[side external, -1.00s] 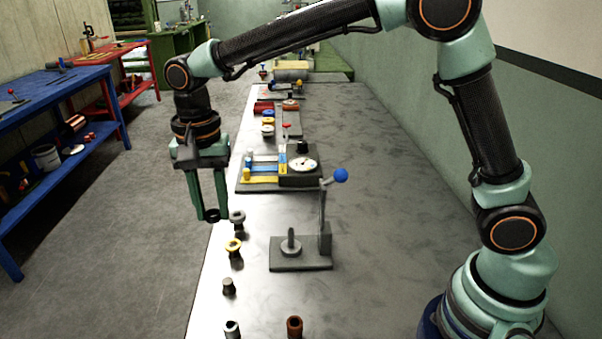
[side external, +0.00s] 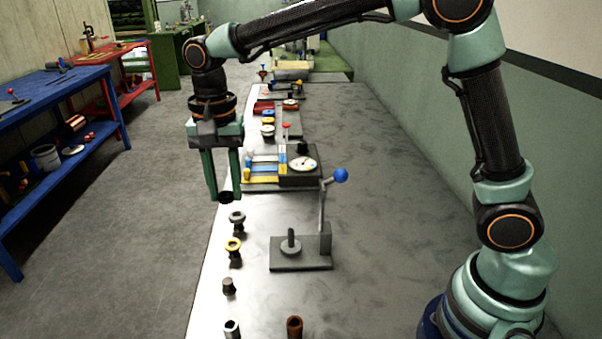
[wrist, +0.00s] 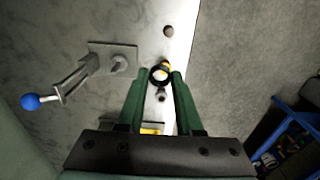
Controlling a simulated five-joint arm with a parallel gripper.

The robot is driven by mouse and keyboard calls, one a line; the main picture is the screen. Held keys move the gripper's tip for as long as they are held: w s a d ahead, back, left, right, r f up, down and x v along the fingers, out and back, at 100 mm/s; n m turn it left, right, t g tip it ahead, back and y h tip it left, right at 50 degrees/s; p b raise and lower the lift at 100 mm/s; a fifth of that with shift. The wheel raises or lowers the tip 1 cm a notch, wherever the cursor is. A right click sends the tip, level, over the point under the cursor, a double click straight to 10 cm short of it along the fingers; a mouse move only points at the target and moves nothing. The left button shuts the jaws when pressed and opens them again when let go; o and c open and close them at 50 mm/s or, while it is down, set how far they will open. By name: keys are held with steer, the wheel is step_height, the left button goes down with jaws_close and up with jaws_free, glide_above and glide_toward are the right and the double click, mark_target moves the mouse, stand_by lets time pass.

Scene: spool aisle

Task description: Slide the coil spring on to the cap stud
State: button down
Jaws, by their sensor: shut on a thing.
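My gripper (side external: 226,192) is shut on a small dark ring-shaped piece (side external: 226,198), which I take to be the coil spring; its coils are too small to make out. The ring also shows between my fingertips in the wrist view (wrist: 159,75). It is held above the table's left edge. Below and nearer the camera stand a grey flanged stud (side external: 237,222), a stud with a yellow ring (side external: 233,246) and a dark capped stud (side external: 229,287). I cannot tell for sure which is the cap stud. The ring is apart from all of them in the side view.
A grey fixture plate (side external: 313,263) with a short post and a blue-knobbed lever (side external: 340,176) stands right of the studs. A gauge box (side external: 301,167) with coloured bars is behind. A grey tube (side external: 232,329) and a red-brown tube (side external: 295,326) stand in front. The right tabletop is clear.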

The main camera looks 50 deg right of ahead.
glide_above(291, 246)
steer(key=f, duration=0.8)
steer(key=shift+w+d+f, duration=0.25)
steer(key=shift+f, duration=0.15)
steer(key=shift+f, duration=4.35)
steer(key=shift+c, duration=2.4)
jaws_free()
